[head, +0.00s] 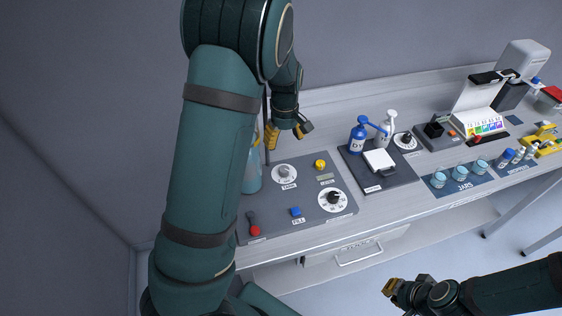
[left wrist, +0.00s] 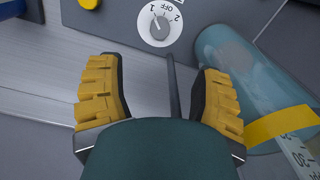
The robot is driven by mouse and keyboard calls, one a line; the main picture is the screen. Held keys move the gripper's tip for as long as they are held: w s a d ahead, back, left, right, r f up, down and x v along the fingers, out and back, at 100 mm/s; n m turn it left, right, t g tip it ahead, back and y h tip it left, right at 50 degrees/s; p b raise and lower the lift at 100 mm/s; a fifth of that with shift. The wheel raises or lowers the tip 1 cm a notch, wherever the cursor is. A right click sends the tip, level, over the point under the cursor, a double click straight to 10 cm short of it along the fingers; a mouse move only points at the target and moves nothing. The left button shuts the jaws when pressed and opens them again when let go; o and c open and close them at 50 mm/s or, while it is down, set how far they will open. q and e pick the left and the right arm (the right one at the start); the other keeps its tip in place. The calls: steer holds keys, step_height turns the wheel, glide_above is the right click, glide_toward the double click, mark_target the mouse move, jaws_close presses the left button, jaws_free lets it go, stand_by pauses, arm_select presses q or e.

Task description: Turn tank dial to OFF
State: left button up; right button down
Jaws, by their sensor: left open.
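A white round dial with a grey knob (head: 285,172) sits at the back of the dark panel, beside a translucent blue cylinder (head: 252,172). In the left wrist view the dial (left wrist: 159,25) reads 1, OFF and 2; the knob seems turned toward 1, but its mark is small. My left gripper (head: 287,133) is above and behind the dial, open and not touching it. Its yellow fingers (left wrist: 160,95) are spread, with a thin dark rod between them in view. The cylinder (left wrist: 235,65) is close to the right finger. My right gripper (head: 392,288) is low, in front of the bench.
The panel also holds a black-knobbed dial (head: 333,197), a yellow knob (head: 320,164), a blue button (head: 296,211) and a red-tipped lever (head: 254,230). Bottles (head: 358,135), a scale (head: 380,161) and jars (head: 460,172) stand to the right.

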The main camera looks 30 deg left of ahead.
mark_target(284, 169)
arm_select(q)
step_height(284, 169, down, 14)
steer(key=shift+r+b, duration=0.1)
steer(key=shift+b, duration=0.55)
jaws_close()
